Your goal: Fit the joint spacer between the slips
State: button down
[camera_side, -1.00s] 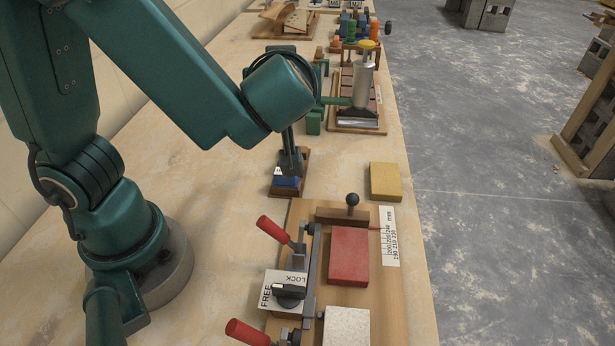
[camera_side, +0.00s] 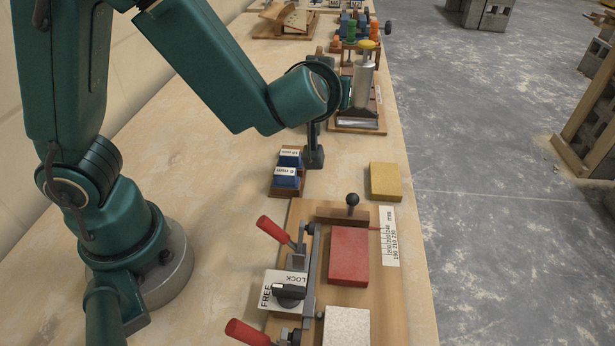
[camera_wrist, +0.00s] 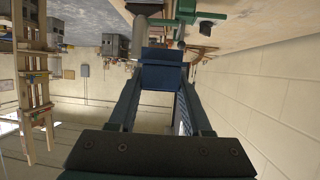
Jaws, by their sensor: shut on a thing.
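My gripper (camera_side: 315,160) hangs above the bench, right of the small wooden spacer holder (camera_side: 287,195). In the wrist view my gripper (camera_wrist: 160,90) is shut on a dark blue joint spacer (camera_wrist: 162,76), seen between the fingertips. In the side view the held spacer cannot be made out clearly. Two blue blocks with white labels, one upper (camera_side: 290,158) and one lower (camera_side: 286,178), sit in the holder. A red slip (camera_side: 348,256) and a pale speckled slip (camera_side: 347,328) lie on the wooden board (camera_side: 391,290), with a gap between them.
Red-handled clamps (camera_side: 272,229) and a FREE/LOCK knob (camera_side: 289,292) line the board's left side. A stop with a black ball knob (camera_side: 352,200) stands at its far end beside a scale (camera_side: 389,236). A yellow block (camera_side: 385,181) lies beyond. More fixtures stand farther back.

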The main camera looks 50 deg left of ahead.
aim_at(295, 147)
jog(key=shift+n+g+y, duration=0.4)
jog(key=shift+n, duration=0.1)
jog(key=a+f, duration=0.8)
jog(key=a, duration=0.1)
jog(key=shift+s, duration=0.2)
jog(key=shift+f, duration=3.15)
jog(key=shift+f, duration=0.15)
grip_release()
jog(key=shift+r, duration=3.5)
